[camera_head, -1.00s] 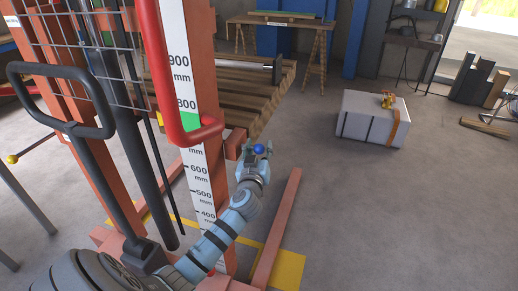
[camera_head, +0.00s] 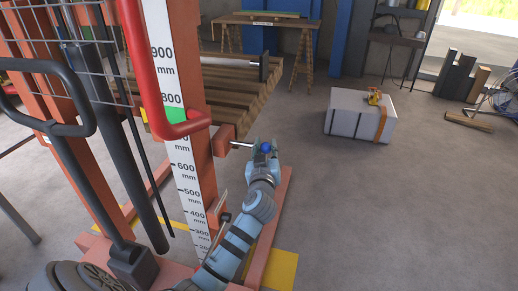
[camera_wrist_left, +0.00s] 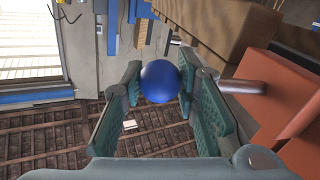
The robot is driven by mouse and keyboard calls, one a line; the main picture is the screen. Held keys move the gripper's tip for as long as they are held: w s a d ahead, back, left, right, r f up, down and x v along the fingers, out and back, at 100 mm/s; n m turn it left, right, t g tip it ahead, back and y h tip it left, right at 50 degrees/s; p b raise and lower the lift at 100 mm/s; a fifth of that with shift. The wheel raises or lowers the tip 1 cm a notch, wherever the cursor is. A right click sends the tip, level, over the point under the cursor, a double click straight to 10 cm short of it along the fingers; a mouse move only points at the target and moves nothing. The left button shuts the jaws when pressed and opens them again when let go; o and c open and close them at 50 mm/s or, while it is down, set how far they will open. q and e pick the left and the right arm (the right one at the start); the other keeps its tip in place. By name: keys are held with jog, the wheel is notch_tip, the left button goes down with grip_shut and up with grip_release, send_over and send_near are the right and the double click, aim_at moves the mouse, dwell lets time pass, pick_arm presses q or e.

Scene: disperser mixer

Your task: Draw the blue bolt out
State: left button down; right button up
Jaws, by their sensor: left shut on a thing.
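The blue bolt has a round blue knob (camera_head: 266,147) and a bare metal shaft (camera_head: 241,145). My left gripper (camera_head: 263,150) is shut on the bolt at the knob. In the left wrist view the knob (camera_wrist_left: 160,82) sits between the two green finger pads (camera_wrist_left: 162,100), and the shaft (camera_wrist_left: 242,87) sticks out past the right finger toward an orange bracket (camera_wrist_left: 280,95). In the head view the shaft points left to the orange bracket (camera_head: 226,138) on the lift mast. I cannot tell whether its tip is still inside the bracket. My right gripper is not in view.
The red-orange mast with a white height scale (camera_head: 180,160) and a red tubular handle (camera_head: 137,70) stands left of my arm. Wooden planks (camera_head: 215,90) lie behind. A white box (camera_head: 345,115) stands at the right.

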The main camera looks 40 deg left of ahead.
aim_at(267, 151)
pick_arm(q)
jog(key=c, duration=1.5)
grip_release()
jog(key=shift+d, duration=0.2)
jog(key=shift+o, duration=1.4)
jog(key=shift+w+d, duration=0.1)
jog(key=shift+d, duration=0.05)
jog(key=shift+s, duration=0.25)
jog(key=v, duration=0.7)
